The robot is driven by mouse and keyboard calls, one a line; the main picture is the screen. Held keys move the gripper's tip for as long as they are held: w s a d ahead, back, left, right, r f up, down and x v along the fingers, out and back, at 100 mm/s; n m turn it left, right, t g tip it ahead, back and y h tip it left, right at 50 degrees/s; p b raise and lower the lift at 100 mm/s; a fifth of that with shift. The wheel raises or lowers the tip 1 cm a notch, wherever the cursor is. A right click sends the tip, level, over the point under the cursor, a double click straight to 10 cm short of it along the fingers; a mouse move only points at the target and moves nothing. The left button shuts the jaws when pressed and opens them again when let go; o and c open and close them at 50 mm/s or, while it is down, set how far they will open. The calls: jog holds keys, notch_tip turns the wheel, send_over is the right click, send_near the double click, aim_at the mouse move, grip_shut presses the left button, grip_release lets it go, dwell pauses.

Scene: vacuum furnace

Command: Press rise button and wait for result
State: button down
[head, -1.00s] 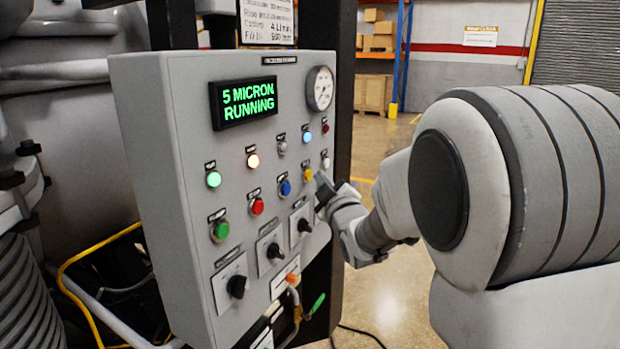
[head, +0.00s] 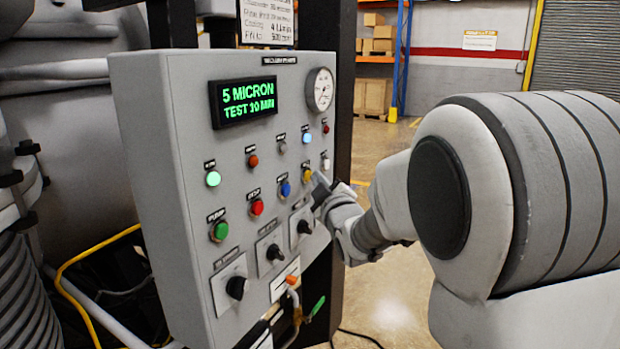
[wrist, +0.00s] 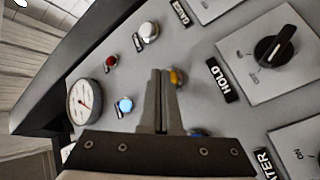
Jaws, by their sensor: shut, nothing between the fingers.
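The grey control panel (head: 190,275) carries a display (head: 243,103) reading "5 MICRON TEST 10 MIN" in green. My gripper (head: 320,182) is shut and empty, its fingertips beside the yellow button (head: 307,174) at the panel's right. In the wrist view the closed fingers (wrist: 160,75) stand next to the yellow button (wrist: 178,77); I cannot tell whether they touch it. Its own label is hidden, and I cannot read "rise" on any button. A blue button (head: 285,188) sits to its left, partly hidden by my gripper in the wrist view.
Close by are a white button (head: 325,163), a lit light-blue lamp (head: 306,138) and a round gauge (head: 320,89). Black rotary selectors (head: 275,252) sit below, one labelled HOLD in the wrist view. A green pump button (head: 220,231) is at left. Open floor lies right of the panel.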

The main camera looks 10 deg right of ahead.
dwell(0.5)
jog(key=shift+s+d+b, duration=0.4)
jog(key=shift+d+b, duration=0.1)
jog(key=shift+d, duration=0.05)
jog(key=shift+d, duration=0.1)
jog(key=s+d+b, duration=0.1)
jog(key=d, duration=0.1)
jog(key=s+d, duration=0.1)
jog(key=s, duration=0.1)
jog(key=shift+d+b, duration=0.35)
jog(key=shift+d, duration=0.05)
dwell(0.4)
